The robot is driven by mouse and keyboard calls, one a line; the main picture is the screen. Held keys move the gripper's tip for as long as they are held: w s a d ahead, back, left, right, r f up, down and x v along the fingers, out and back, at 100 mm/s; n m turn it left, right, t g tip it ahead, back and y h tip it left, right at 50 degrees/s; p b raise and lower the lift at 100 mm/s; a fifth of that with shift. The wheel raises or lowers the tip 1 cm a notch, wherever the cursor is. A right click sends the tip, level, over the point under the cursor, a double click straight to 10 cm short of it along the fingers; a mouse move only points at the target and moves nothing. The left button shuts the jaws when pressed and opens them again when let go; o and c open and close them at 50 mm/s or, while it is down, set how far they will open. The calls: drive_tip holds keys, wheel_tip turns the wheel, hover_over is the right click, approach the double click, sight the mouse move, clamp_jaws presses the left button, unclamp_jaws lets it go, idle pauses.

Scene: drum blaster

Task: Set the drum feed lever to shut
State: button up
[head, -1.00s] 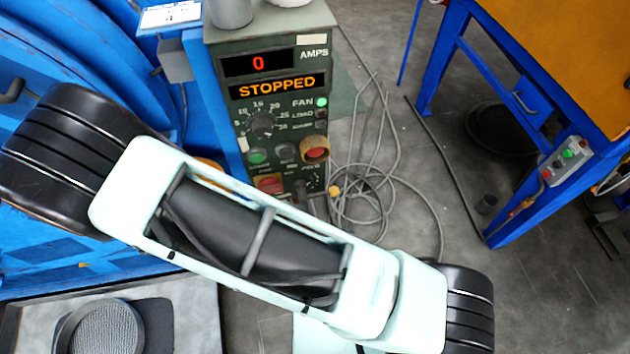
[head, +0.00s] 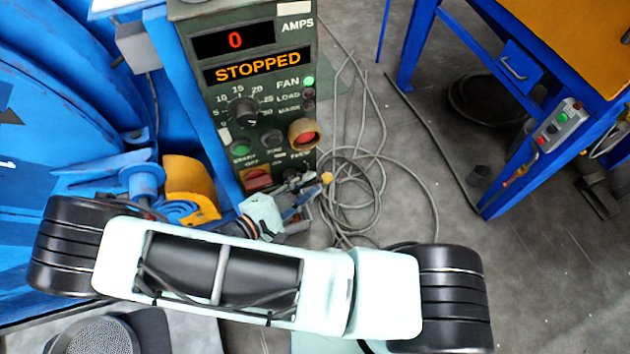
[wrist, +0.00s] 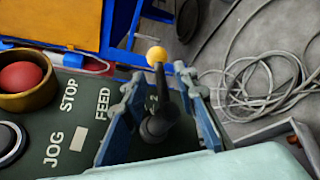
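The drum feed lever is a black lever with a yellow ball knob (wrist: 157,55), on the dark green control panel (wrist: 75,120) beside the word FEED. A digit 2 shows by its base. In the wrist view, my gripper (wrist: 163,84) is open, with one blue finger on each side of the lever; I cannot tell whether either touches it. In the head view, the yellow knob (head: 327,178) shows low at the right edge of the control panel (head: 222,95), with my gripper (head: 303,192) just left of it. The gripper partly hides the lever's base.
The panel display (head: 257,66) reads STOPPED. A red stop button in a yellow collar (wrist: 20,80) is left of the lever. Loose grey cables (head: 360,190) lie on the floor at right. A blue-framed table (head: 420,55) stands at back right, and blue machinery (head: 60,110) at left.

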drive_tip(key=shift+x, duration=1.35)
drive_tip(key=shift+c, duration=0.7)
clamp_jaws()
drive_tip(key=shift+a, duration=0.1)
